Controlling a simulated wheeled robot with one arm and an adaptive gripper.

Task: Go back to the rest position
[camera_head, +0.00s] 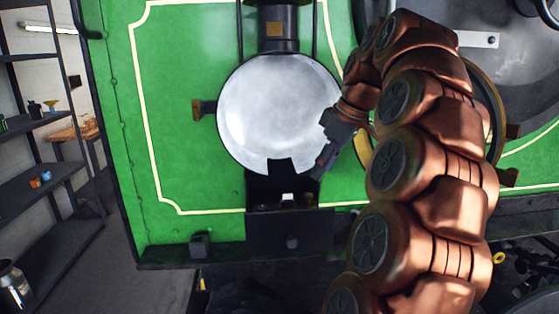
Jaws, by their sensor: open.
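My gripper (303,170) is in the middle of the head view, at the end of my copper-coloured arm, which rises along the right side and bends over to the left. The dark fingers are spread open, and I see nothing held between them. They show in front of the lower right part of a round, pale metal disc (277,105) on the green tram panel (180,90). I cannot tell whether they touch the disc. My arm hides part of the panel and of a brass-rimmed ring (364,150) to the right.
A dark box-like fitting (290,232) sits below the disc. A dark ledge (170,255) runs along the panel's bottom. Dark shelves (45,185) with small items stand at the left, and a metal can (13,285) is on the lower left. Bare floor (110,270) shows between shelves and tram.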

